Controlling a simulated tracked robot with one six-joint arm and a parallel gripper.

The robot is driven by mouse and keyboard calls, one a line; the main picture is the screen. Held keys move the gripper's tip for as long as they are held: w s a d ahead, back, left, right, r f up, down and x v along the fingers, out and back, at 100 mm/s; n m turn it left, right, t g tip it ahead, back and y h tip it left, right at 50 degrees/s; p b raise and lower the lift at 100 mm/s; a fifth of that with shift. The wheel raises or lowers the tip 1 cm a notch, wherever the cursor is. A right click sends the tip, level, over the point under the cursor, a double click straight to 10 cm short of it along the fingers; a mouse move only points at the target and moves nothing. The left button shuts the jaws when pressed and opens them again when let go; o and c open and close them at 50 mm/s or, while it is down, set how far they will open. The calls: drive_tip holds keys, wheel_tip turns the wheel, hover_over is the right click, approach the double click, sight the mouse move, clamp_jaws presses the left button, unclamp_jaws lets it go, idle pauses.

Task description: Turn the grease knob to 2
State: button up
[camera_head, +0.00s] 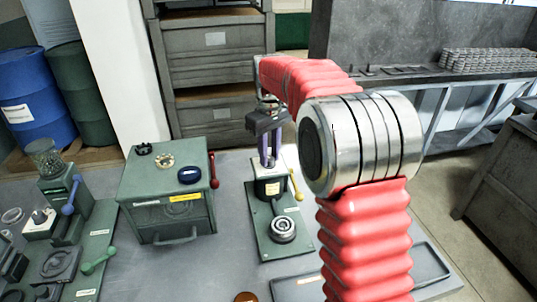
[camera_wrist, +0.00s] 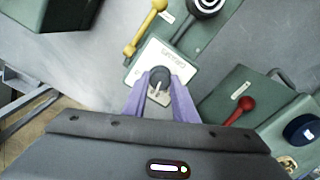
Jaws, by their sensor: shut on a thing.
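The grease knob (camera_wrist: 158,76) is a small dark round knob with a pale pointer line, on a white plate (camera_wrist: 176,55) whose printed lettering appears upside down in the wrist view. The purple fingers of my gripper (camera_wrist: 159,88) are on either side of the knob and shut on it. The scale numbers are too small to read, so the knob's setting cannot be told. In the head view my gripper (camera_head: 271,155) points straight down over the white-topped grease unit (camera_head: 272,188), and its fingers hide the knob.
A yellow lever (camera_head: 297,185) stands close right of the grease unit, with a round metal part (camera_head: 283,229) in front. A green box (camera_head: 165,205) with a red lever (camera_head: 213,170) and dials stands to the left. Bare table lies between them.

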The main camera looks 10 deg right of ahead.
sight(269, 158)
drive_tip(key=shift+n, duration=0.4)
drive_tip(key=o, duration=1)
drive_tip(key=shift+o, duration=0.2)
drive_tip(key=shift+r, duration=0.15)
wheel_tip(269, 158, up, 13)
drive_tip(key=shift+r, duration=0.2)
